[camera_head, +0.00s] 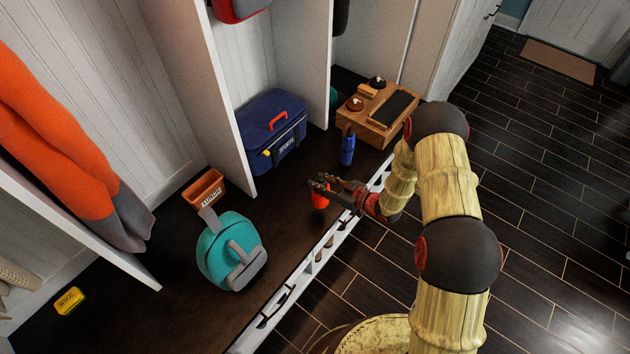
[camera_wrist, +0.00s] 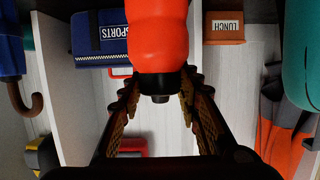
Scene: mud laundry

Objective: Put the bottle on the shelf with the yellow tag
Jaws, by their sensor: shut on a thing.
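A red-orange bottle (camera_head: 319,200) with a black cap is held at my gripper (camera_head: 332,186), over the front part of the dark bench. In the wrist view the bottle (camera_wrist: 158,35) sits between the two fingers of my gripper (camera_wrist: 160,92), its cap towards the palm. The fingers are shut on it. Whether its lower end touches the bench is unclear. A yellow tag (camera_head: 68,300) with dark lettering lies on the dark bench shelf (camera_head: 155,290) in the left bay, below hanging orange clothing.
A teal bag (camera_head: 232,252) and a terracotta LUNCH box (camera_head: 204,188) stand left of my gripper. A blue SPORTS bag (camera_head: 272,130), a folded blue umbrella (camera_head: 348,146) and a wooden box (camera_head: 380,117) are farther back. White dividers (camera_head: 218,95) separate the bays.

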